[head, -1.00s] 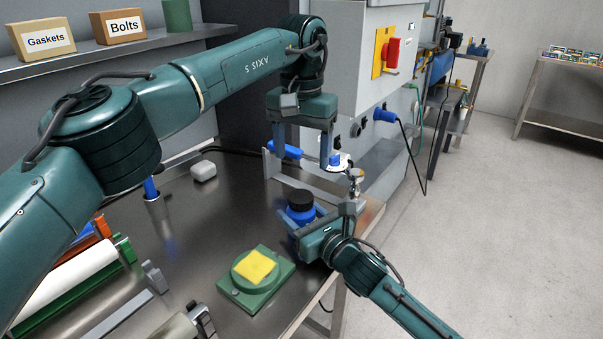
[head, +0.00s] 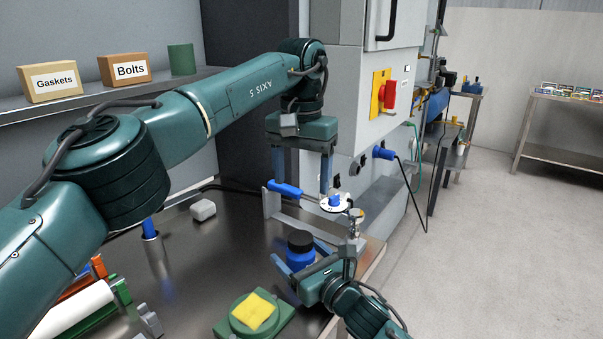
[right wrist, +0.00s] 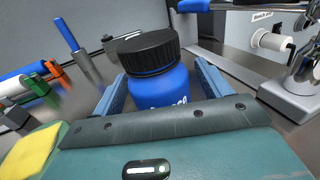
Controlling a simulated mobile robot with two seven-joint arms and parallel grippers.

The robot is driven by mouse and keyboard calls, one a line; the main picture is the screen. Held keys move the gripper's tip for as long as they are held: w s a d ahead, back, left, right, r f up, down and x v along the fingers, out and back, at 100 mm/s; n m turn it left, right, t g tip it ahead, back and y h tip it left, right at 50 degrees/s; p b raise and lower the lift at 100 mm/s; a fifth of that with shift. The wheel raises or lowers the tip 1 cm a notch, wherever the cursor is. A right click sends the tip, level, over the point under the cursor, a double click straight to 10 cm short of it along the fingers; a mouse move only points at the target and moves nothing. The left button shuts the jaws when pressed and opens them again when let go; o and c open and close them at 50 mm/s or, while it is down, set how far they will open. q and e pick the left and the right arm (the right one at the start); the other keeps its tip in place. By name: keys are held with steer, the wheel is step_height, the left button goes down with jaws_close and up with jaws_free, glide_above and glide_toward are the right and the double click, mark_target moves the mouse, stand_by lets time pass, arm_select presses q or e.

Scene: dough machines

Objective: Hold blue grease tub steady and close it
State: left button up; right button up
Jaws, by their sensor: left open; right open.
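The blue grease tub (head: 300,257) stands upright on the steel table, with a black ribbed lid (head: 300,240) on top. In the right wrist view the tub (right wrist: 160,90) and its lid (right wrist: 148,50) are close in front of the palm. I cannot tell how tightly the lid sits. My right gripper (head: 295,258) is open, its fingers on either side of the tub with gaps showing in the wrist view. My left gripper (head: 302,190) is open, pointing down, empty, above and behind the tub. The tub's lower part is partly hidden by my right gripper.
A metal bracket with a blue handle (head: 286,189) and a white disc (head: 334,203) stand just behind the tub. A green base with a yellow cloth (head: 254,310) lies in front.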

steer(key=shift+s, duration=0.1)
steer(key=v, duration=1.1)
steer(key=shift+s+d, duration=0.25)
steer(key=shift+s, duration=0.05)
steer(key=shift+s+d, duration=0.35)
steer(key=shift+s, duration=0.2)
